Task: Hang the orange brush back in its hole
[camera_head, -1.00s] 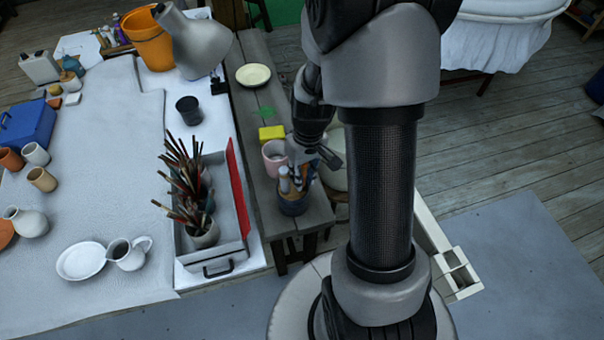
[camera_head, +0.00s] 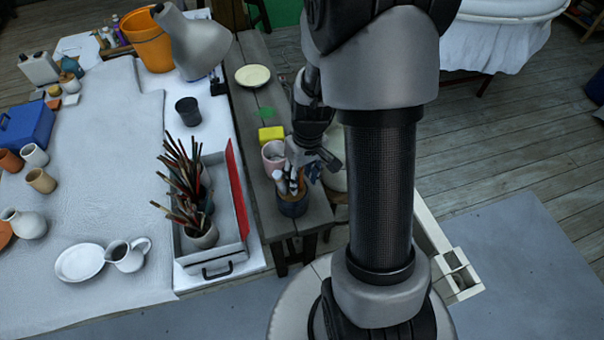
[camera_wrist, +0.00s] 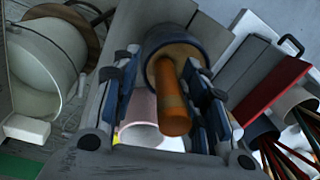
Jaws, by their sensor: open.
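The orange brush (camera_wrist: 172,105) shows in the wrist view as a thick orange handle, seen nearly end-on. It stands out from a tan disc (camera_wrist: 180,52) inside a dark blue pot (camera_wrist: 158,38). I cannot tell how deep it sits or whether it is in a hole. My gripper (camera_wrist: 166,112) is open, with one finger on each side of the handle and gaps visible beside it. In the head view my gripper (camera_head: 316,168) is at the upper right of the dark pot (camera_head: 293,207), which holds several pale handles. The gripper partly hides them.
A pink cup (camera_head: 273,154) and a yellow block (camera_head: 271,134) stand behind the pot on the wooden bench (camera_head: 262,187). A grey tray (camera_head: 238,254) with a jar of brushes is to the left. A white bucket (camera_wrist: 42,65) shows in the wrist view.

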